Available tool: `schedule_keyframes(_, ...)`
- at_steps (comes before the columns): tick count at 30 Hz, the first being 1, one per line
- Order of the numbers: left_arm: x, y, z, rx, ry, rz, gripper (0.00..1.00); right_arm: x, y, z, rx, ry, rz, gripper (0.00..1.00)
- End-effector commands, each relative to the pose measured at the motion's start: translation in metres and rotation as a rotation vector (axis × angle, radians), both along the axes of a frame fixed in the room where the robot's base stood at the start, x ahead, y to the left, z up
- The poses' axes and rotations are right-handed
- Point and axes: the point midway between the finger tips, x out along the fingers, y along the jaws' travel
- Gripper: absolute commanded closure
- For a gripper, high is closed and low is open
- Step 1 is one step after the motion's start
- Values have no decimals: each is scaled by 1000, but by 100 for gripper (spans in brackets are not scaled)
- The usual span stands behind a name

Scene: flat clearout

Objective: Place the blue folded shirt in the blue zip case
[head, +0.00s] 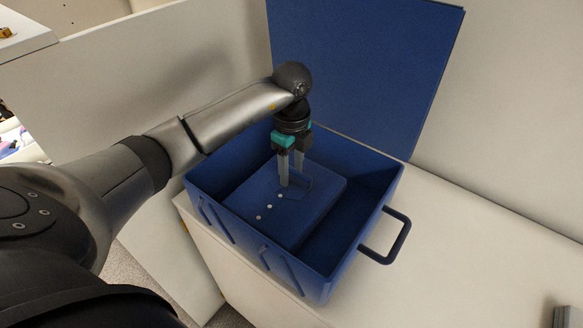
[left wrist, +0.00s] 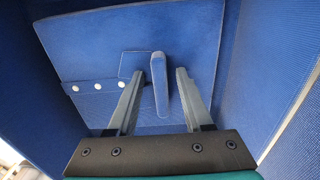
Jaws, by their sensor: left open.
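The blue folded shirt (head: 308,208), with a row of white buttons, lies inside the open blue zip case (head: 345,250), towards its left side. My left gripper (head: 291,184) points down into the case over the shirt. In the left wrist view the gripper (left wrist: 162,82) is open, with a finger on each side of the raised blue strip on the shirt (left wrist: 190,35). The fingers are apart and not closed on it. Whether the fingertips touch the shirt I cannot tell. My right gripper is not clearly seen.
The case's lid (head: 365,65) stands upright at the back. A dark handle (head: 398,240) sticks out on the right side. The case rests on a pale surface (head: 480,255) with free room to the right. A small grey object (head: 562,316) shows at the lower right edge.

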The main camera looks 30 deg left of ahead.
Motion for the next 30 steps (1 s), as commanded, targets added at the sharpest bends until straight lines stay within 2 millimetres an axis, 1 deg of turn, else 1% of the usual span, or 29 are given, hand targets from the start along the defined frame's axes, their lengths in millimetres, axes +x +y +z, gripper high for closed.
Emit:
schedule_keyframes(4,0,0,4,0,-1,0,49,-3,0,2,1,5,1,50)
schedule_keyframes(7,1,0,16,1,-3,1,49,-5,1,5,1,7,2,50)
schedule_keyframes(11,1,1,43,2,-5,0,49,-9,4,11,4,15,3,50)
schedule_keyframes(15,1,0,75,1,-5,0,49,-17,10,18,11,29,6,50)
schedule_keyframes(18,1,0,94,1,-4,0,49,-22,16,21,19,39,7,50)
schedule_keyframes(21,1,0,109,1,-3,0,49,-23,20,24,23,40,7,50)
schedule_keyframes(25,1,0,120,0,-2,1,49,-23,20,26,23,39,7,50)
schedule_keyframes(30,0,0,124,0,1,0,49,-21,18,26,21,35,7,50)
